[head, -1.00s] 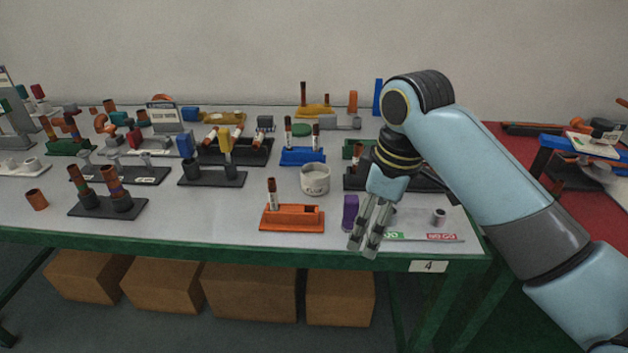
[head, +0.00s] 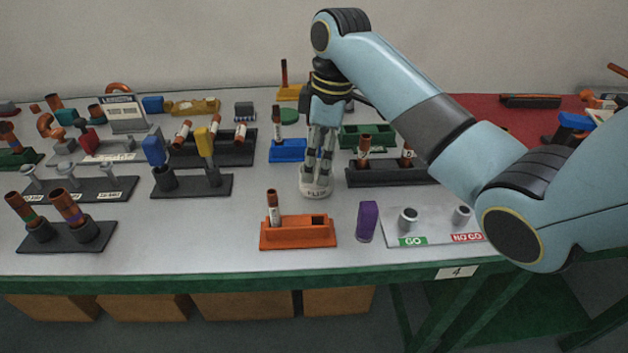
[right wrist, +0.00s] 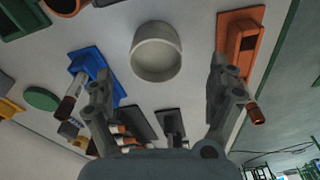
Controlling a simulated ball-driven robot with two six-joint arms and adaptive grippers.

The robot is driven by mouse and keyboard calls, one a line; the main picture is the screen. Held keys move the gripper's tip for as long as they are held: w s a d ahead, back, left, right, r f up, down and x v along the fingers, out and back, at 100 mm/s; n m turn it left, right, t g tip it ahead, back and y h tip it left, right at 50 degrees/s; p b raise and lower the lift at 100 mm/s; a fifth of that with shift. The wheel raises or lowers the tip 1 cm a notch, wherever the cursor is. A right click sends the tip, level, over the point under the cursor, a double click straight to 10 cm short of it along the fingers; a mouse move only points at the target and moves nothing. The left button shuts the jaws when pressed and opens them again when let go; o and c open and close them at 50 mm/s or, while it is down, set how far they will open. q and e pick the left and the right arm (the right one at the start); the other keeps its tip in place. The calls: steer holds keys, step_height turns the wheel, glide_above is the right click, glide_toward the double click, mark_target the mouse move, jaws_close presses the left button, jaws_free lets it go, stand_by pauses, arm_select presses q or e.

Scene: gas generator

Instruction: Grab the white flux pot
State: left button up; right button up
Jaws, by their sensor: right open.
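The white flux pot (head: 317,188) is a short round white cup with lettering on its side, standing upright on the grey table. My right gripper (head: 318,166) points down over it in the head view and hides its upper part. In the right wrist view the flux pot (right wrist: 156,52) shows its open, hollow top. It lies ahead of the spread fingers of the right gripper (right wrist: 168,95), which are open and empty. I cannot tell whether a fingertip touches the rim. My left gripper is not in view.
An orange holder (head: 298,232) with a tube stands in front of the pot. A blue holder (head: 287,150) is behind left, and a dark rack (head: 385,176) is close on the right. A purple block (head: 367,221) and a GO/NO GO plate (head: 430,228) are front right.

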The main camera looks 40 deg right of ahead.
mark_target(316, 178)
steer(key=shift+f, duration=0.45)
steer(key=f, duration=0.5)
steer(key=shift+w+a+f+b, duration=0.1)
steer(key=shift+w+f+b, duration=0.05)
steer(key=shift+w+b, duration=0.2)
steer(key=shift+c, duration=0.2)
steer(key=c, duration=0.4)
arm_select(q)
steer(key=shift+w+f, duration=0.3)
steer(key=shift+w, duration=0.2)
arm_select(e)
steer(key=c, duration=0.9)
